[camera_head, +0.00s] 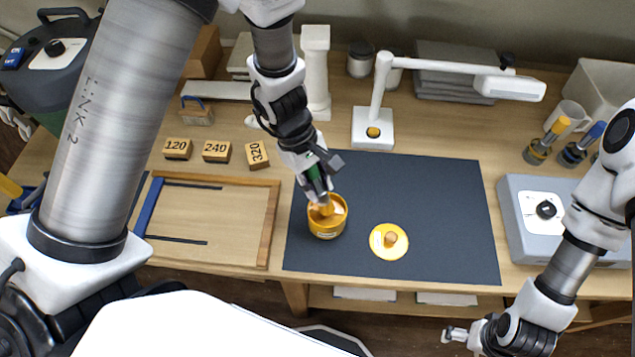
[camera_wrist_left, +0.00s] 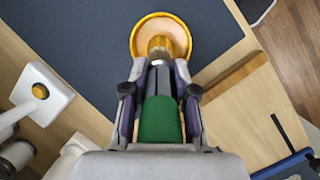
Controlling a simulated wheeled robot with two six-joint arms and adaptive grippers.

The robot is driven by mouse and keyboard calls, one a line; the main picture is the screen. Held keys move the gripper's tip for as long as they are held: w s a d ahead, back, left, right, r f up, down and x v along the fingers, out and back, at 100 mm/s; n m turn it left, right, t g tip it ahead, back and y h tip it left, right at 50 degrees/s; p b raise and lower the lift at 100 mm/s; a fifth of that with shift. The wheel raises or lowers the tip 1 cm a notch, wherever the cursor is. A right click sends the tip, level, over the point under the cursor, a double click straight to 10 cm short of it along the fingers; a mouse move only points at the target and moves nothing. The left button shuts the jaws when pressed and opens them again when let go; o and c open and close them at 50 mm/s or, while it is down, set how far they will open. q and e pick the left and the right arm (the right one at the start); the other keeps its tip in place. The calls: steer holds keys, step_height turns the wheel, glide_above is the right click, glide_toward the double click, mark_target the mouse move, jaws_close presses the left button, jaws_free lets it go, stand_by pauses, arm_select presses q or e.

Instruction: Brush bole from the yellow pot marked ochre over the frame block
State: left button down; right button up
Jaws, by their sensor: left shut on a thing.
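My left gripper (camera_head: 322,172) is shut on a brush with a green handle (camera_head: 314,176), which also shows in the left wrist view (camera_wrist_left: 160,120). The brush points down, and its tip is inside the mouth of the open yellow pot (camera_head: 327,232). The pot stands on the dark mat (camera_head: 440,205); its rim also shows in the left wrist view (camera_wrist_left: 136,36). Its marking is too small to read. A yellow lid (camera_head: 382,249) with a knob lies on the mat right of the pot. My right gripper (camera_head: 452,335) is low at the front right, away from the pot. I cannot pick out a frame block.
A wooden tray (camera_head: 268,225) with a blue edge lies left of the mat. Blocks marked 120 (camera_head: 177,149), 240 (camera_head: 216,151) and 320 (camera_head: 257,155) stand behind it. A white lamp (camera_head: 372,135) stands behind the mat, a grey box (camera_head: 525,230) right. The mat's right half is clear.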

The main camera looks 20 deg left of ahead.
mark_target(317, 177)
arm_select(q)
step_height(317, 177, up, 6)
steer(key=p, duration=0.4)
steer(key=shift+f, duration=0.15)
steer(key=shift+f, duration=0.1)
steer(key=c, duration=1.5)
jaws_free()
steer(key=c, duration=0.4)
